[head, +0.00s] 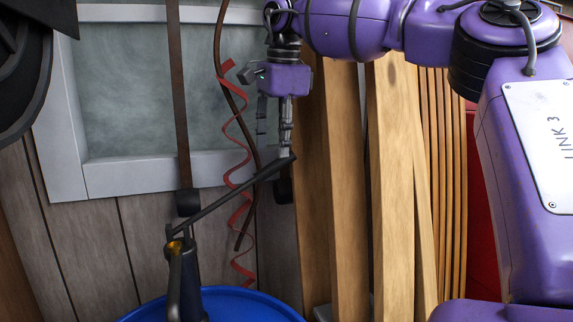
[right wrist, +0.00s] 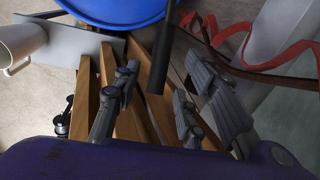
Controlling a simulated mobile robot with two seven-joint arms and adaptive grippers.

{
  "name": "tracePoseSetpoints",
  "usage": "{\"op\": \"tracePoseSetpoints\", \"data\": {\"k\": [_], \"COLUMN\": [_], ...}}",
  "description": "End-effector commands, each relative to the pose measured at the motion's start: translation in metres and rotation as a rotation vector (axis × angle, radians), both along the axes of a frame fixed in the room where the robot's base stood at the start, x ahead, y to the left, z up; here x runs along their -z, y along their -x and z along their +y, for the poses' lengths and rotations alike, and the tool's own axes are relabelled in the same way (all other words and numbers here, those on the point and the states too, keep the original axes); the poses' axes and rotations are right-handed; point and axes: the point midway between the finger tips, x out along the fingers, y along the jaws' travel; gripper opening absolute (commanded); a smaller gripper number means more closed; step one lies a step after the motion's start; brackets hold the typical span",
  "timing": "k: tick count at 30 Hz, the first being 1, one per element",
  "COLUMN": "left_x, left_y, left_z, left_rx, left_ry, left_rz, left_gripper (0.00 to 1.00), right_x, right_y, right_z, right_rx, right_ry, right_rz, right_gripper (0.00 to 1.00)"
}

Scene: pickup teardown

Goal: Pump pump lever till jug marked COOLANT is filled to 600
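The pump lever (head: 235,192) is a dark bar that slopes up to the right from the pump (head: 186,275), which stands on a blue drum (head: 250,302). My right gripper (head: 275,146) points down at the lever's raised end. In the right wrist view the lever's end (right wrist: 160,62) lies between the spread fingers, with gaps on both sides; whether one finger touches it I cannot tell. A white jug-like container with a handle (right wrist: 20,42) shows at the left of that view; no marking or fill level can be read. My left gripper is out of view.
A red coiled strip (head: 233,130) and a brown hose hang close beside my right gripper. Wooden boards (head: 345,190) lean behind it to the right. A framed window (head: 140,90) is behind. A grey plate (right wrist: 80,38) is near the white container.

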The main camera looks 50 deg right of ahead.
Motion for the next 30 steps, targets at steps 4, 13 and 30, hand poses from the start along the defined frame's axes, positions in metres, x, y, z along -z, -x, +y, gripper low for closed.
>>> {"op": "tracePoseSetpoints", "data": {"k": [4,13,30], "left_x": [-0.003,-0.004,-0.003], "left_y": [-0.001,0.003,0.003], "left_z": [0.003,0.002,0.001], "left_rx": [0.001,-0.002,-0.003], "left_ry": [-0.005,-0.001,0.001], "left_rz": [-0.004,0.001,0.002], "left_gripper": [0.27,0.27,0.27], "right_x": [0.026,0.057,0.060], "right_y": [-0.003,-0.008,-0.009], "right_z": [-0.002,-0.005,-0.005], "right_rx": [0.000,0.001,0.002], "right_ry": [-0.001,0.000,0.001], "right_rz": [0.004,0.001,0.000], "right_gripper": [0.39,0.39,0.02]}}
